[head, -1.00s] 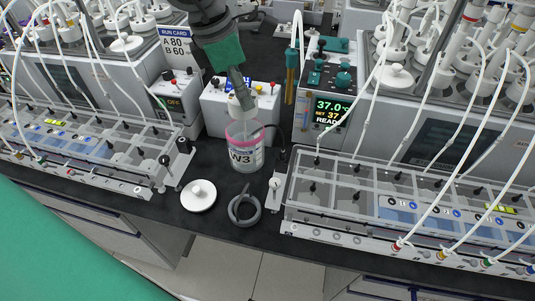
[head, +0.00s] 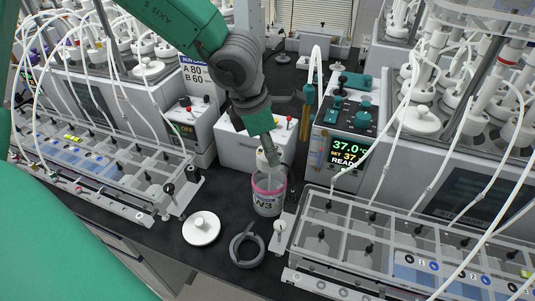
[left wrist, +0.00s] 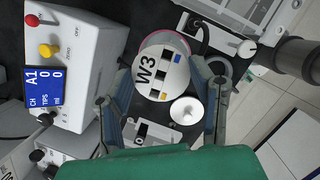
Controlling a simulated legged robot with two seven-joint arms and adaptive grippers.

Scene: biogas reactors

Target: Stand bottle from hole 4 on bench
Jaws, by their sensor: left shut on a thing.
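A clear bottle with a pink band and a white label reading W3 (head: 268,195) is upright at the middle of the black bench (head: 215,262). It also shows in the left wrist view (left wrist: 160,68), between the two fingers. My left gripper (head: 268,163) reaches down to the bottle's top and is shut on it. In the left wrist view my left gripper (left wrist: 163,78) has a finger on each side of the bottle. I cannot tell whether the bottle's base touches the bench. Hole 4 cannot be picked out. My right gripper is not in view.
A white lid with a knob (head: 201,228) and a dark ring (head: 247,245) lie in front of the bottle. A white control box (head: 252,143) stands behind it. Clear-topped racks flank it, left (head: 110,165) and right (head: 385,225). A 37.0° display unit (head: 345,145) is at right.

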